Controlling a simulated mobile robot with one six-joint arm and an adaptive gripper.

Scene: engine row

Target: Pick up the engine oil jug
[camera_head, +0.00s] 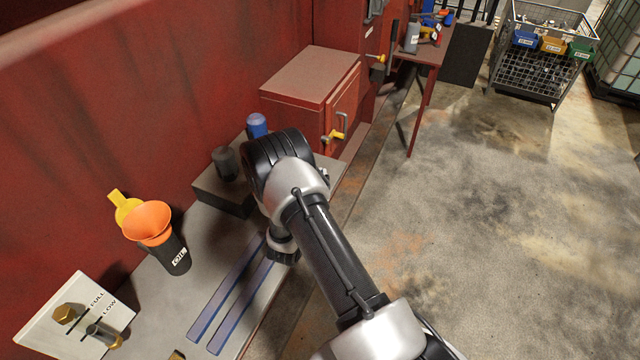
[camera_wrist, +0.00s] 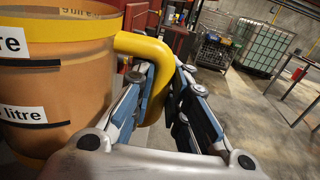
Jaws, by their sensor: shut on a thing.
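The engine oil jug (camera_wrist: 60,88) fills the left of the wrist view. It is amber, with yellow bands and white labels reading "litre". Its yellow handle (camera_wrist: 146,44) curves out to the right. My gripper (camera_wrist: 164,74) is shut on this handle, with one finger on each side of it. In the head view, my arm crosses the middle, and I cannot make out the jug or the fingertips there.
The grey bench (camera_head: 150,300) holds an orange funnel (camera_head: 147,221) over a black OIL container (camera_head: 174,256), two blue strips (camera_head: 232,300) and a FULL/LOW board (camera_head: 78,318). A dark block (camera_head: 222,196) and red cabinet (camera_head: 310,78) stand behind. Open floor (camera_head: 490,230) lies right.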

